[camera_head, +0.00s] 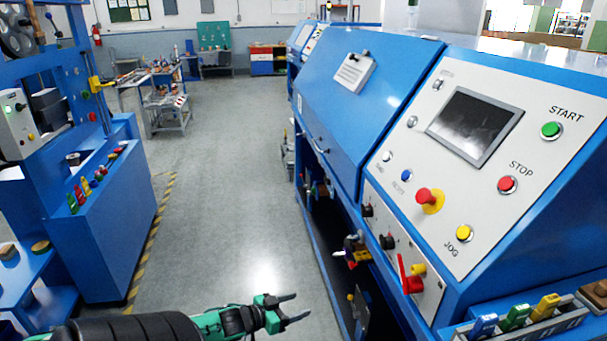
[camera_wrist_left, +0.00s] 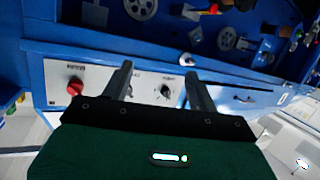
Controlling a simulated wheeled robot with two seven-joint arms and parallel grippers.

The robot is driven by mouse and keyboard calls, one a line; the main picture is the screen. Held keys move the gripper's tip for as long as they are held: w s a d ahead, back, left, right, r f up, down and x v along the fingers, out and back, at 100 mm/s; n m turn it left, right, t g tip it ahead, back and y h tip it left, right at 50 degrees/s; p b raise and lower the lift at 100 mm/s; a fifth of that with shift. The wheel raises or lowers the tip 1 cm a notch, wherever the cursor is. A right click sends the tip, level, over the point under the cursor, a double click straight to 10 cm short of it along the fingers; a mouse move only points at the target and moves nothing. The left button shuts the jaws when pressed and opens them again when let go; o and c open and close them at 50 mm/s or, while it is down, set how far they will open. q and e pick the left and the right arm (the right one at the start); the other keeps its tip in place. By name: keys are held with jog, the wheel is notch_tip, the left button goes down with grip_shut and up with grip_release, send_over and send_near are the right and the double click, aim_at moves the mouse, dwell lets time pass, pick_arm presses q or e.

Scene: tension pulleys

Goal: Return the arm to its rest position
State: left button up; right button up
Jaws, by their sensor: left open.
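My left gripper (camera_head: 291,308) shows at the bottom of the head view, above the grey floor. Its arm comes in from the lower left, and its two dark fingers point right toward the blue machine. The fingers are apart with nothing between them. In the left wrist view the same gripper (camera_wrist_left: 158,85) is open in front of a white panel with a red knob (camera_wrist_left: 75,88) and a small dark knob (camera_wrist_left: 166,91). It looks apart from the panel. My right gripper is not in view.
A blue machine (camera_head: 352,100) with a sloped control panel (camera_head: 440,225) fills the right side. A blue pulley stand (camera_head: 105,220) is at the left. Open floor (camera_head: 235,190) lies between them. A tray with coloured handles (camera_head: 518,318) is at the lower right.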

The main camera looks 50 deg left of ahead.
pick_arm(q)
jog(key=s+f+g+y, duration=0.1)
jog(key=s+f+g, duration=0.1)
jog(key=s+f, duration=0.5)
jog(key=s+d+f+n+g+y, duration=0.1)
jog(key=s+f+g+y, duration=0.1)
jog(key=f, duration=1)
jog(key=s+f+g+y, duration=0.1)
jog(key=s+f+g, duration=0.1)
jog(key=s+f, duration=0.5)
jog(key=s+d+f+m+g+h, duration=0.1)
jog(key=s+d+f+g, duration=0.7)
jog(key=s+d+f, duration=1.2)
jog(key=d+m, duration=0.1)
jog(key=d, duration=0.2)
jog(key=shift+d+f+m+h, duration=0.25)
jog(key=shift+m+h, duration=0.05)
jog(key=shift+m, duration=0.1)
